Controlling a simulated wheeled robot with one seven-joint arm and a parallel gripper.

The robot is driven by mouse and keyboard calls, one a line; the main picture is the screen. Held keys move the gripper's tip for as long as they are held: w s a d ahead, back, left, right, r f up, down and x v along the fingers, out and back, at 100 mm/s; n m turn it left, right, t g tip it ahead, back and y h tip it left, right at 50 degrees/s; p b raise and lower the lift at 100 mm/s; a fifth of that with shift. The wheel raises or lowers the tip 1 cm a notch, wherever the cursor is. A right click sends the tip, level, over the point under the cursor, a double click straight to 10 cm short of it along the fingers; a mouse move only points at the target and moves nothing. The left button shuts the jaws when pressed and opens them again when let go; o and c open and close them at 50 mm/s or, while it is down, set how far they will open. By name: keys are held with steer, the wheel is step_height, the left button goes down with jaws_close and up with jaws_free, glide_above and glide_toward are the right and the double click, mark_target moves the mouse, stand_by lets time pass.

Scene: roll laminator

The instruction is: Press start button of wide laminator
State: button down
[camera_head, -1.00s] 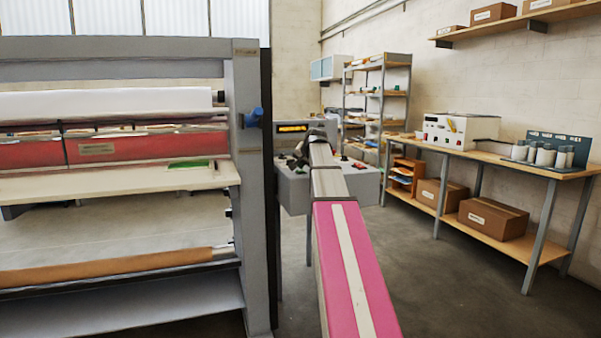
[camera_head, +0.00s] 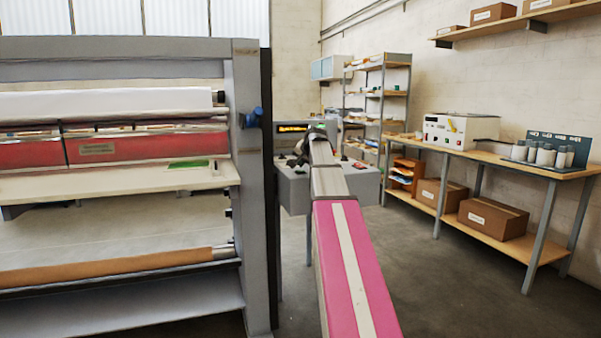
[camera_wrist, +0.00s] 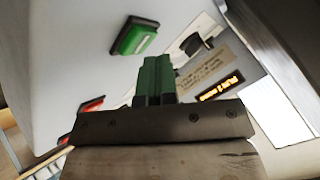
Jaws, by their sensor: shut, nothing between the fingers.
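The wide laminator (camera_head: 247,200) stands at the left in the head view, with rollers and a red band. Its grey control console (camera_head: 292,190) is beyond its right post, partly behind my arm. A lit display (camera_head: 292,129) sits above the console. In the wrist view, the panel has a raised green button (camera_wrist: 135,37), a red button (camera_wrist: 90,105), a black knob (camera_wrist: 194,45) and the lit display (camera_wrist: 220,86). My gripper (camera_wrist: 158,62) is shut and empty, its green-looking fingertips together over the panel. They appear beside the green button, apart from it in the picture; contact cannot be told.
A workbench (camera_head: 500,158) with a white box-shaped machine (camera_head: 447,134) and several jars is at the right. A shelf rack (camera_head: 384,63) stands at the back. Cardboard boxes (camera_head: 493,218) lie on the bench's lower shelf. The floor (camera_head: 430,290) between is clear.

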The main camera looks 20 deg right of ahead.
steer(key=shift+r, duration=0.25)
steer(key=shift+r, duration=0.1)
steer(key=shift+r, duration=2.45)
